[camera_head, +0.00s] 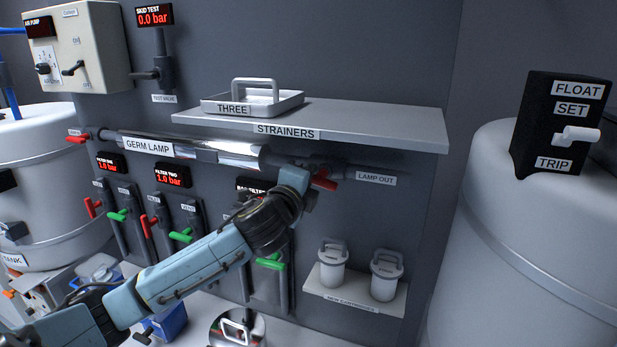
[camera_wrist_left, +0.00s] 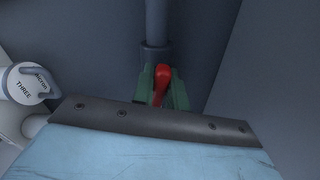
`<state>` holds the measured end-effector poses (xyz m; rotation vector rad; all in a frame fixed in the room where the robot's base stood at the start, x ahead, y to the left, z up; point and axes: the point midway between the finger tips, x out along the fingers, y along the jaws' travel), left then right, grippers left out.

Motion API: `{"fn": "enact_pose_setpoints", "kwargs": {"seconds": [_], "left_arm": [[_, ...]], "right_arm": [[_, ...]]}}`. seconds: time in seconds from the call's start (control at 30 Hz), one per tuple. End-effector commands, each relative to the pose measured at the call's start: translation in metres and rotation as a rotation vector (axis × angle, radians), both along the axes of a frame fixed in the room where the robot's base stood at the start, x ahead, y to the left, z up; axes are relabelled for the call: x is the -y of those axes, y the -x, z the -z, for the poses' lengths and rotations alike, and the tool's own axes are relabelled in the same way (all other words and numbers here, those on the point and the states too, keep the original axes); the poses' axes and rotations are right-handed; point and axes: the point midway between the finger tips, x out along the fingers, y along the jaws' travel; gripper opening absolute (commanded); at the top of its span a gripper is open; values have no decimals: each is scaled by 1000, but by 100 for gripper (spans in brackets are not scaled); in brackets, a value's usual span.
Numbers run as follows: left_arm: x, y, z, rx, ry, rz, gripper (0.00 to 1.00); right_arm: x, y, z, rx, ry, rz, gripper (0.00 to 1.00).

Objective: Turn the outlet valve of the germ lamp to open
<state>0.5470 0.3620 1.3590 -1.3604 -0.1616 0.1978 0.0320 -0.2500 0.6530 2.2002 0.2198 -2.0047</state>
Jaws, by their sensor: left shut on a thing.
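The germ lamp (camera_head: 240,153) is a shiny chrome tube lying along the grey wall, with a "GERM LAMP" label. Its outlet valve has a red handle (camera_head: 325,182) on the pipe just left of the "LAMP OUT" label (camera_head: 376,178). My left gripper (camera_head: 308,186) is at this handle, and part of the handle is hidden behind it. In the left wrist view the red handle (camera_wrist_left: 161,84) stands between the green fingers of my left gripper (camera_wrist_left: 162,97), which is shut on it. The handle's exact angle to the pipe is hard to tell. My right gripper is out of view.
A grey shelf (camera_head: 365,122) juts out above the valve and holds a tray (camera_head: 287,103) labelled "THREE". Two white cartridges (camera_head: 333,272) stand on a small shelf below. Filter valves with red and green handles (camera_head: 180,236) line the wall at left. A white tank (camera_head: 525,240) stands at right.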

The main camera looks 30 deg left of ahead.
Motion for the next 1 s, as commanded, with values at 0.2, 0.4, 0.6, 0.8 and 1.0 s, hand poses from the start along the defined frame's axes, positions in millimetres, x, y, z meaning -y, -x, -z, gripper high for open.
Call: {"fn": "enact_pose_setpoints", "kwargs": {"seconds": [0.2, 0.4, 0.6, 0.8, 1.0], "left_arm": [[0, 0, 3, 26, 114, 0, 0], [0, 0, 4, 39, 166, 0, 0], [0, 0, 4, 43, 183, 0, 0], [0, 0, 4, 44, 183, 0, 0], [0, 0, 4, 44, 182, 0, 25]], "right_arm": [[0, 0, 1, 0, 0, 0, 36], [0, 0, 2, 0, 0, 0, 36], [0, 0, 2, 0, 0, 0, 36], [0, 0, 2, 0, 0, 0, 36], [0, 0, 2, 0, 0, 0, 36]]}}
